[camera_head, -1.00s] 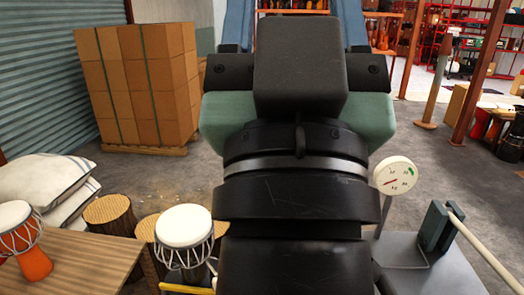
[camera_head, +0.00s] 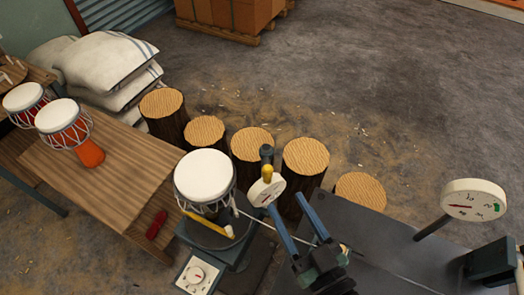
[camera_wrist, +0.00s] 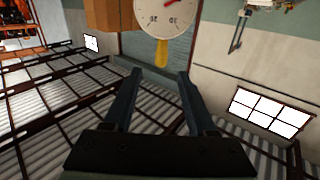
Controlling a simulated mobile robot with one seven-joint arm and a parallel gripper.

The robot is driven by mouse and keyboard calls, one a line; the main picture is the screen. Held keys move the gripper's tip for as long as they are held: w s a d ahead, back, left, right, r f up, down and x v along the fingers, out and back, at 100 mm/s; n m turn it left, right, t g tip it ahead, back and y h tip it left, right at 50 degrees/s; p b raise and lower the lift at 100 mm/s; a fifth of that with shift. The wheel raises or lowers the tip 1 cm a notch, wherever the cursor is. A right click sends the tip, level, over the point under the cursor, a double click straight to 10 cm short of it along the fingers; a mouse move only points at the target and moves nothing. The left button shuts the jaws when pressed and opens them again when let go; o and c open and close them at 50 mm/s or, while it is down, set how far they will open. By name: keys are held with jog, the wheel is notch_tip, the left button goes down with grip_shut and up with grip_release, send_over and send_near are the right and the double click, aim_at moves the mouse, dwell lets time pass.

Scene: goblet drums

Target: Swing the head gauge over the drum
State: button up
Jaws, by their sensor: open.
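The white-topped goblet drum (camera_head: 204,176) sits on a dark round stand, upright, its cords visible round the shell. The head gauge (camera_head: 266,190), a small white dial with a red needle, stands just right of the drum, beside its head, with a yellow knob (camera_head: 267,172) by it. My gripper (camera_head: 289,201) is open, its two blue-grey fingers pointing toward the gauge. In the wrist view the gauge dial (camera_wrist: 158,14) shows at the top, and its yellow part (camera_wrist: 161,54) lies beyond and between the open fingertips (camera_wrist: 156,72). Nothing is held.
Several log stools (camera_head: 304,155) stand behind the gauge. A larger round dial (camera_head: 473,199) rises on a post at the right. A small dial box (camera_head: 197,275) sits in front of the stand.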

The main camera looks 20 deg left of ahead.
aim_at(265, 167)
jog(key=p+x, duration=0.4)
jog(key=x, duration=0.7)
jog(key=shift+w+a+r+p, duration=0.1)
jog(key=shift+a+r+p, duration=0.1)
jog(key=shift+a+p, duration=0.15)
jog(key=shift+w+a+f, duration=0.15)
jog(key=shift+w+a, duration=0.2)
jog(key=shift+w, duration=0.05)
grip_shut()
dwell(0.5)
